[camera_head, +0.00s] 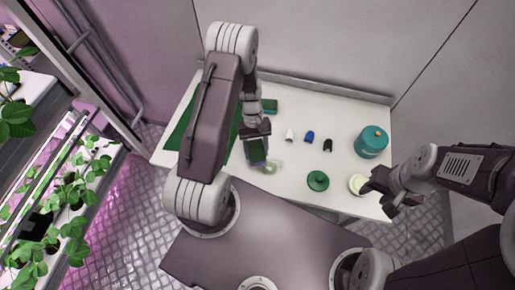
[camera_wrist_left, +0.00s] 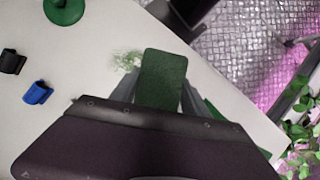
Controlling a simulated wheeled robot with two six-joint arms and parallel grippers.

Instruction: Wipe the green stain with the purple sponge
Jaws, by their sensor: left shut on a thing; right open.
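My left gripper (camera_head: 256,138) is shut on a sponge (camera_head: 257,152) with a dark green face. The sponge's side looks purplish in the head view; in the left wrist view its green face (camera_wrist_left: 162,80) shows between the fingers. The green stain (camera_head: 269,167) is a pale, smeared patch on the white table, right beside the sponge. It also shows in the left wrist view (camera_wrist_left: 126,62), next to the sponge's upper left edge. I cannot tell whether the sponge touches the table. My right gripper (camera_head: 382,194) is open and empty by the table's right front corner.

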